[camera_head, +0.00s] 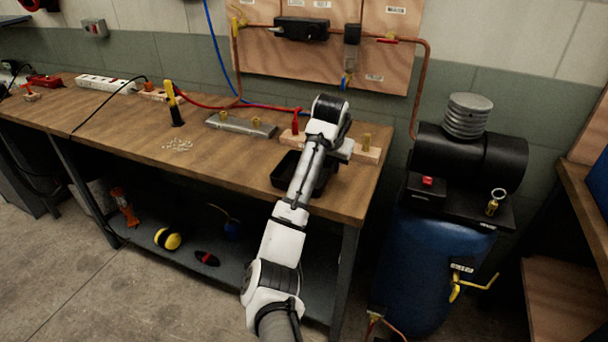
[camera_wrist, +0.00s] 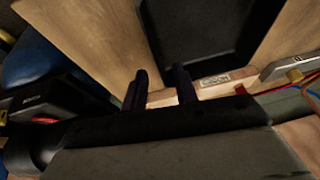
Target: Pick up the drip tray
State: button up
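The drip tray is a black, shallow rectangular tray (camera_head: 284,178) on the right end of the wooden workbench. My arm hides its middle in the head view. In the wrist view the tray (camera_wrist: 200,35) is at the top, beyond my fingertips. My gripper (camera_wrist: 160,82) shows two dark fingers standing apart with nothing between them. The fingers are near a wooden strip at the tray's back side and appear clear of the tray. Contact cannot be told.
The wooden strip (camera_head: 372,153) with brass fittings lies behind the tray. A grey metal bar (camera_head: 240,125) and a red hose (camera_head: 215,103) lie to the left. A blue compressor (camera_head: 425,250) stands right of the bench. The bench front (camera_head: 215,165) left of the tray is clear.

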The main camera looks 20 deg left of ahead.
aim_at(330, 171)
jog(key=shift+p+x, duration=0.75)
jog(key=shift+x, duration=1.6)
jog(key=shift+s+d+f, duration=0.1)
jog(key=shift+d, duration=0.05)
grip_shut()
